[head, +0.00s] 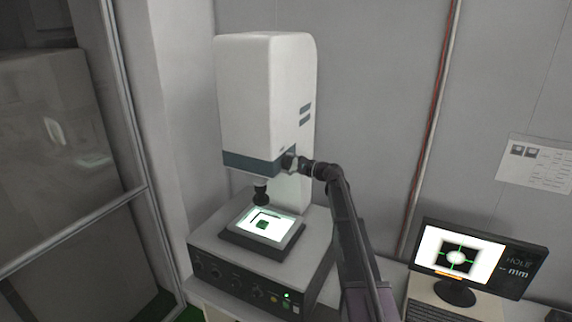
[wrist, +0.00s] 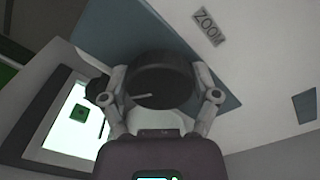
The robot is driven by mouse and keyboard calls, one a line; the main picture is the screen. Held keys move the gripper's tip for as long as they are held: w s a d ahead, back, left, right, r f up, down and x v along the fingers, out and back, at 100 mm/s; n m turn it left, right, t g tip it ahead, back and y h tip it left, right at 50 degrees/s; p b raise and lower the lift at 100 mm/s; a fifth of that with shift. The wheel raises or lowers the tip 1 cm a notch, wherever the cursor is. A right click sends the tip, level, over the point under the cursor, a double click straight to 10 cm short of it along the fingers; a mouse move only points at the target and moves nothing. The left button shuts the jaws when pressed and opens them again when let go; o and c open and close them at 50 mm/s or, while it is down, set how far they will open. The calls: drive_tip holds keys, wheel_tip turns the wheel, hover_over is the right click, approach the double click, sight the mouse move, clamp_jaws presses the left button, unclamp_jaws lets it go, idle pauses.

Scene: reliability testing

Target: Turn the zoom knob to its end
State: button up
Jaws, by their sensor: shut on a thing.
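The zoom knob (wrist: 160,82) is a dark round knob with a pale pointer line, on the blue-grey band of the measuring machine (head: 262,90). In the wrist view a label reading ZOOM (wrist: 209,27) is on the white housing above and right of it. My gripper (wrist: 162,90) has one finger on each side of the knob and is shut on it. The pointer line points to the left, slightly downward. In the head view my gripper (head: 291,162) reaches the machine's right side, and the knob is mostly hidden there.
Below the machine's lens (head: 260,193) is a lit stage (head: 240,222) with a small green part. The base has several knobs on its front. A monitor (head: 473,258) stands at the right, showing a hole image. A glass partition (head: 60,150) is at the left.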

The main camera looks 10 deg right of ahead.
drive_tip(key=shift+w+d, duration=0.1)
drive_tip(key=o, duration=1)
drive_tip(key=shift+c, duration=0.2)
drive_tip(key=shift+v, duration=0.95)
drive_tip(key=v, duration=1)
